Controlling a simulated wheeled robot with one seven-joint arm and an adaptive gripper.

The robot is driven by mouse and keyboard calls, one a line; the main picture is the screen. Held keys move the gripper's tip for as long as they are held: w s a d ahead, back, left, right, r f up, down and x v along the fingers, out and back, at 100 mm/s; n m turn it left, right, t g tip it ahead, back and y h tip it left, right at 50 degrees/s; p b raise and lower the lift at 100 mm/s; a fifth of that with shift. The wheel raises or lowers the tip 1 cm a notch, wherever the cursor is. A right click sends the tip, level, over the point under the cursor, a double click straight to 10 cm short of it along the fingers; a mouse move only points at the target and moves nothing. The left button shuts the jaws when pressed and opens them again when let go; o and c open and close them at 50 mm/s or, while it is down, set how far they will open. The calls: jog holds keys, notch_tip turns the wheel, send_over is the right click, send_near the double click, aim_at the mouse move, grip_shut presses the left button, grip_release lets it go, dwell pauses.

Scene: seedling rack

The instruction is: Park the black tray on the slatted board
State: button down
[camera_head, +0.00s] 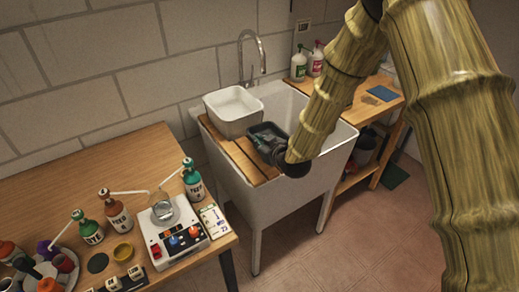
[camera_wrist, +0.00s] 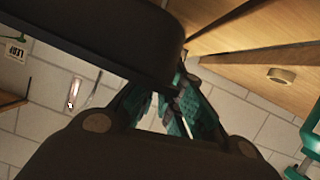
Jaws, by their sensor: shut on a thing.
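The black tray (camera_head: 267,131) is a small dark rectangular tray above the sink, at the right edge of the wooden slatted board (camera_head: 243,160). The board lies across the left part of the sink. My gripper (camera_head: 273,150) is shut on the near side of the tray; my arm link partly hides the grip. In the wrist view the tray (camera_wrist: 95,30) fills the upper left as a dark shape, and the teal-padded fingers of my gripper (camera_wrist: 178,95) meet its edge. I cannot tell whether the tray touches the board.
A white basin (camera_head: 234,108) stands on the back of the board. The sink (camera_head: 285,190) is open to the right. A bench (camera_head: 60,180) with bottles and a device is at left. A wooden shelf unit (camera_head: 368,108) with bottles is at right.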

jog(key=shift+f+p, duration=0.7)
jog(key=shift+f, duration=1.05)
jog(key=c, duration=1.6)
grip_release()
jog(key=b+v, duration=0.3)
jog(key=v, duration=0.9)
